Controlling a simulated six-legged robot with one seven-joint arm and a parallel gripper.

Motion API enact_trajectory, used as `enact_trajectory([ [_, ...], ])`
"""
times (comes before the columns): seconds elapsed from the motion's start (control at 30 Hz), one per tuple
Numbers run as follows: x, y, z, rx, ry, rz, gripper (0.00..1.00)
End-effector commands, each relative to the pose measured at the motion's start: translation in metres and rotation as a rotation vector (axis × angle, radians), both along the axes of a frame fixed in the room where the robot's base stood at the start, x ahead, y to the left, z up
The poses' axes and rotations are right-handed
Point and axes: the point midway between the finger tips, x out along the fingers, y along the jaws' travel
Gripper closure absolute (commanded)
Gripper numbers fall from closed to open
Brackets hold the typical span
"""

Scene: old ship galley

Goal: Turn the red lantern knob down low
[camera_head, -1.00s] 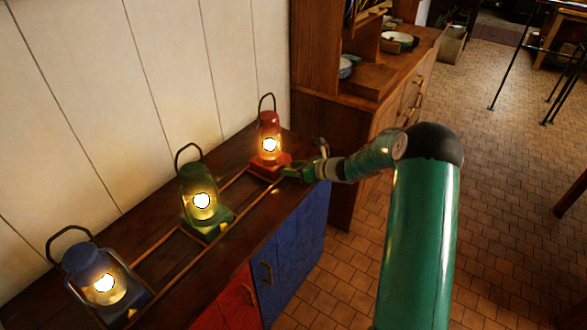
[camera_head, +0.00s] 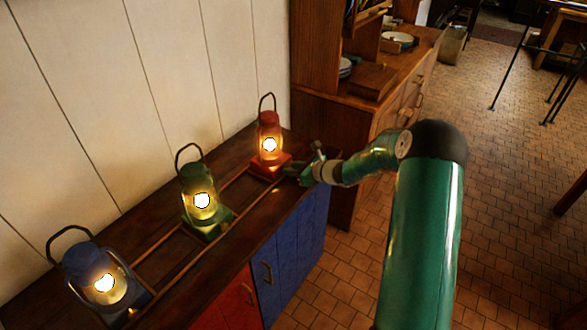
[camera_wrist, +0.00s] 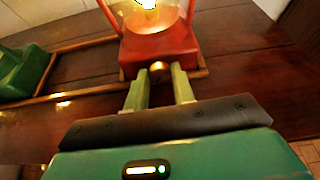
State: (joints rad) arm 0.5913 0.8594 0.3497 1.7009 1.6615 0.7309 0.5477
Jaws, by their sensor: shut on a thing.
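The red lantern (camera_head: 268,140) stands upright and lit at the far end of the cabinet top. In the wrist view its red base (camera_wrist: 160,46) faces me, with a small brass knob (camera_wrist: 159,69) at the front. My gripper (camera_head: 289,171) reaches the front of this base from the right. In the wrist view the two green fingers of my gripper (camera_wrist: 160,78) are on either side of the knob and shut on it. The lantern's flame is bright behind the glass; its top is cut off in the wrist view.
A lit green lantern (camera_head: 202,200) and a lit blue lantern (camera_head: 98,275) stand nearer along the same cabinet top (camera_head: 235,245). Thin wooden rails run around the lantern bases. A wooden hutch (camera_head: 345,115) with dishes stands beyond. Open tiled floor lies right.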

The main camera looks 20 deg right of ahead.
Motion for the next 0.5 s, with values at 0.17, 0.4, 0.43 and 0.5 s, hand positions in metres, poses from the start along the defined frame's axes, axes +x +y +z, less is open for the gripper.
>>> enact_trajectory([
  [0.17,-0.0012,0.0013,-0.0001,-0.114,-0.095,0.000,0.98],
  [0.4,-0.0022,0.0031,-0.0004,-0.268,-0.223,0.000,0.98],
  [0.43,-0.0021,0.0032,-0.0004,-0.285,-0.237,-0.001,0.98],
  [0.5,-0.0023,0.0038,-0.0008,-0.322,-0.268,0.000,0.98],
])
